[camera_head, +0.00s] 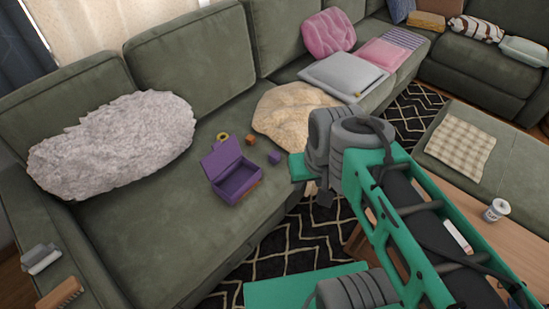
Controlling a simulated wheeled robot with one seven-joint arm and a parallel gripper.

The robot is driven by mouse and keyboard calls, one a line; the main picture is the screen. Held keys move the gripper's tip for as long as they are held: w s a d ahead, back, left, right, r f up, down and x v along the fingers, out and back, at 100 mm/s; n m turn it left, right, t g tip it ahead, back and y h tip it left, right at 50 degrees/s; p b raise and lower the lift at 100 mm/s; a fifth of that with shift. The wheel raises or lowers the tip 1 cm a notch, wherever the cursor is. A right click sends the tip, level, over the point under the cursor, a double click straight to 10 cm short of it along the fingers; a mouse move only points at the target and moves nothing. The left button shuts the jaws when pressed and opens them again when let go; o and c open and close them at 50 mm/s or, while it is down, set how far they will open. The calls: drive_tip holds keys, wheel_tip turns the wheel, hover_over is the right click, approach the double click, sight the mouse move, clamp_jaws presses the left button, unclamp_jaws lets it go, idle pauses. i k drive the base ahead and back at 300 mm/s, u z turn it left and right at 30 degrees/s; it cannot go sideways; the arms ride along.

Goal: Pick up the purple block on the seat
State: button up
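The purple block (274,157) is a small cube lying on the green sofa seat, just right of an open purple box (238,186). Its visible faces are clear of other things. My green and grey arm reaches in from the lower right. Its near end is right of the block, over the front part of the seat, with a gap between them in the picture. I cannot make out the fingers of my gripper, which seem hidden by the arm's own links.
An orange block (250,140) and a yellow ring (222,137) lie behind the box. A beige cushion (285,112) lies right of the blocks, and a fluffy grey cushion (112,146) left. A wooden table (522,232) with a white cup (496,210) stands at right.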

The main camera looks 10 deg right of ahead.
sight(274, 156)
drive_tip(key=z, duration=0.2)
drive_tip(key=i, duration=0.65)
drive_tip(key=u, duration=1.9)
